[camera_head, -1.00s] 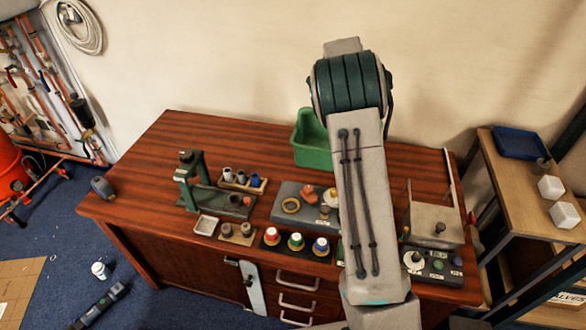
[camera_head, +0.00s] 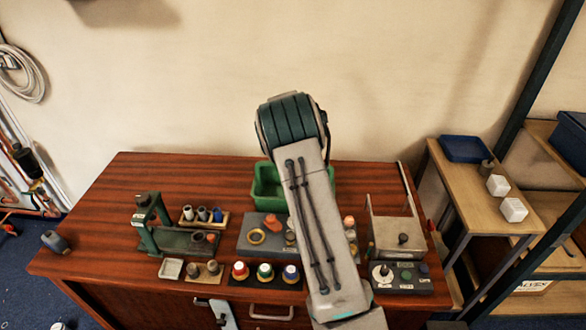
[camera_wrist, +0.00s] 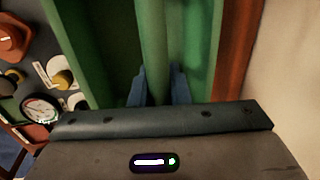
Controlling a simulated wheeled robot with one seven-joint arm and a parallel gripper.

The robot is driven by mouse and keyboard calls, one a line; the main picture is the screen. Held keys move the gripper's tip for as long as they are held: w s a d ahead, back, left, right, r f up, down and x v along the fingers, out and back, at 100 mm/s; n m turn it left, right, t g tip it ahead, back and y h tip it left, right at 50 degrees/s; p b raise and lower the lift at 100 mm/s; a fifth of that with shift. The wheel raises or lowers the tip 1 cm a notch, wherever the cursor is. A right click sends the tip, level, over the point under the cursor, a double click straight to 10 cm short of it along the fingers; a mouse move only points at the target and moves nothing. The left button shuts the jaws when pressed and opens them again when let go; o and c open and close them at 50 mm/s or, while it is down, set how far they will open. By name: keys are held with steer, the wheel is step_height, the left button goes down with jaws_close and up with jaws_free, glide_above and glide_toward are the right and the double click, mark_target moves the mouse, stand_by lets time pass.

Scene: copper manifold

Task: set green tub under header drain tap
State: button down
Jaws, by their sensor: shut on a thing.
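The green tub (camera_head: 267,188) stands at the back of the wooden bench, near the wall, partly hidden behind my arm in the head view. In the wrist view the tub (camera_wrist: 205,40) fills the middle, seen from close above. My gripper (camera_wrist: 160,75) has one blue-grey finger on each side of a green wall of the tub and is shut on it. My arm hides the gripper in the head view. The header drain tap cannot be made out. Only a strip of copper pipework (camera_head: 22,150) shows at the left edge.
The bench (camera_head: 100,215) carries a green-framed fixture (camera_head: 150,225), coloured caps (camera_head: 265,272), a grey panel (camera_head: 250,243) beside the tub, and a grey box (camera_head: 398,232) at right. A wooden shelf unit (camera_head: 465,190) stands to the right. The bench's back left is bare.

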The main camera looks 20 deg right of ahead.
steer(key=c, duration=1.4)
jaws_free()
steer(key=shift+o, duration=0.2)
